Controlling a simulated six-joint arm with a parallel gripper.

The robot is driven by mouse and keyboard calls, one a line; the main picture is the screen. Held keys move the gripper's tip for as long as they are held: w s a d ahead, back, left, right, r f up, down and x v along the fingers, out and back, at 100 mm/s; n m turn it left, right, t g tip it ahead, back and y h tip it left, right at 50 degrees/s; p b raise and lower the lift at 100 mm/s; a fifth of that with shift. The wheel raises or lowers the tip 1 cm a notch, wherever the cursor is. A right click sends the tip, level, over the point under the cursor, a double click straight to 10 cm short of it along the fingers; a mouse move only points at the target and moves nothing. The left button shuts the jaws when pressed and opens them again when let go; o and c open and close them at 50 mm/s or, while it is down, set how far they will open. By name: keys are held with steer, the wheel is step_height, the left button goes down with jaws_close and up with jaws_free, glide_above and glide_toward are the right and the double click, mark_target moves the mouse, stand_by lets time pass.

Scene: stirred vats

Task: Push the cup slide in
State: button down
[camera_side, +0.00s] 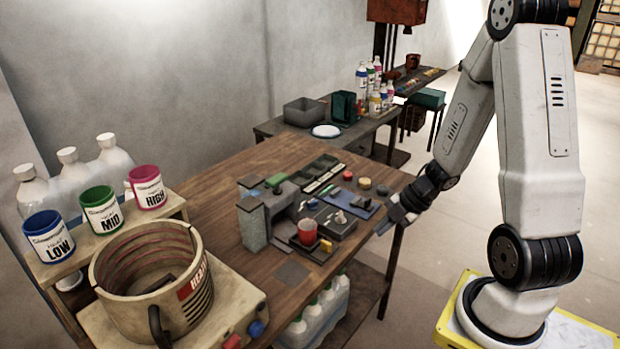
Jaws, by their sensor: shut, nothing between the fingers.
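A small red cup (307,231) stands on a dark slide (305,245) at the front of the grey machine (256,226) on the wooden table. A small yellow block (326,246) sits at the slide's right end. How far the slide sticks out of the machine is hard to tell at this size. My gripper (382,231) is shut and empty. It is to the right of the cup and slide, by the table's right edge, pointing down and left, apart from them.
A dark panel with coloured buttons (365,183) and a blue plate (345,205) lie behind the slide. A heater vat (150,275) stands at the front left, with LOW, MID and HIGH cups behind it. A flat grey square (292,273) lies in front of the machine.

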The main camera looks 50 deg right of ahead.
mark_target(316, 224)
steer(key=shift+w+f, duration=0.1)
steer(key=shift+w+a+f, duration=0.6)
steer(key=shift+w+f, duration=0.7)
steer(key=shift+w, duration=0.15)
steer(key=shift+w+a+f, duration=0.65)
steer(key=shift+w+f, duration=0.65)
steer(key=shift+w, duration=0.1)
steer(key=shift+w+a+f, duration=0.6)
steer(key=shift+w+f, duration=0.7)
steer(key=shift+w, duration=0.15)
steer(key=shift+w, duration=0.1)
steer(key=w, duration=0.9)
steer(key=shift+s, duration=0.15)
